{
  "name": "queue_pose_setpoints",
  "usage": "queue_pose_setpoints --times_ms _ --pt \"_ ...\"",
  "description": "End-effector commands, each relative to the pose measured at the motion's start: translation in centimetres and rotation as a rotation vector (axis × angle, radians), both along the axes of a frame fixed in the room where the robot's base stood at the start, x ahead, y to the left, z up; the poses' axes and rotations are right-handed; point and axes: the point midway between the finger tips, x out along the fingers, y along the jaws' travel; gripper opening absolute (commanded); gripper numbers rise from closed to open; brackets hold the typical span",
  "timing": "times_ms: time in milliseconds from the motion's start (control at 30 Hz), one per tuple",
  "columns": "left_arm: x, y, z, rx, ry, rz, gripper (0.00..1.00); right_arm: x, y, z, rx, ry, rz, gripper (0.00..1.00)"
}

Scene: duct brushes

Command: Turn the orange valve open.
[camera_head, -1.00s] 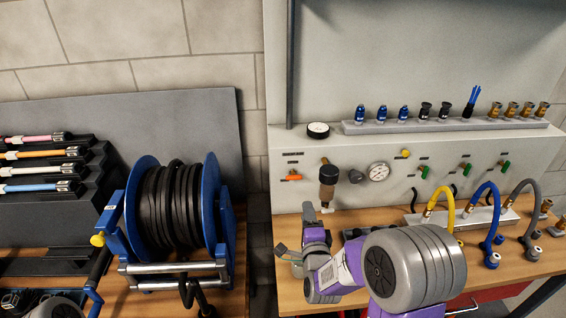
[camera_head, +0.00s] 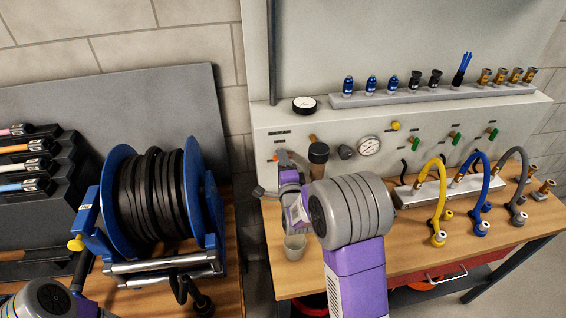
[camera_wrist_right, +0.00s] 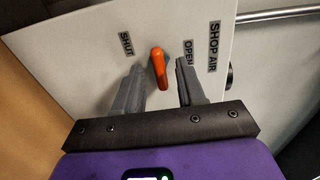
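The orange valve handle (camera_wrist_right: 159,68) is on a light panel in the right wrist view, between the printed words SHUT and OPEN. My right gripper (camera_wrist_right: 160,72) is open, with one grey finger on each side of the handle. Gaps show on both sides, so it does not look gripped. In the head view, only a bit of the orange handle (camera_head: 276,157) shows beside my right gripper (camera_head: 276,172), which is at the left part of the wall panel. My left gripper is out of view; only part of my left arm shows at bottom left.
A dark-topped regulator (camera_head: 318,153) and a round gauge (camera_head: 369,146) are just right of the valve. A cup (camera_head: 294,246) stands on the wooden bench below my right arm. A blue hose reel (camera_head: 115,195) stands left. Green valves and coloured hoses are further right.

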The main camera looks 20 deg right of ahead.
Motion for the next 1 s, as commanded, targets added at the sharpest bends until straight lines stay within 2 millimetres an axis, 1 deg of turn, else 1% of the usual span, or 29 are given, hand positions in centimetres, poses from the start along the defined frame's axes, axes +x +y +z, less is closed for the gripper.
queue_pose_setpoints --times_ms 200,267,300,467,767,1000 --pt "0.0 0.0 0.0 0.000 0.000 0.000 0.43 0.0 0.0 0.0 0.000 0.000 0.000 0.39" --pt "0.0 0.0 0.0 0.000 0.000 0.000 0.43 0.0 0.0 0.0 0.000 0.000 0.000 0.32" --pt "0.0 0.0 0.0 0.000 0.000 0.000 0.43 0.0 0.0 0.0 0.000 0.000 0.000 0.26" --pt "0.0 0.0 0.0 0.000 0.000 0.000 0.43 0.0 0.0 0.0 0.000 0.000 0.000 0.01" --pt "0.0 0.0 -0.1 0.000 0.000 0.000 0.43 0.0 0.0 0.0 -0.008 0.001 0.000 0.00" --pt "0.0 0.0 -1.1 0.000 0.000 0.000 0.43 0.0 0.0 -0.1 -0.090 0.020 0.000 0.00"
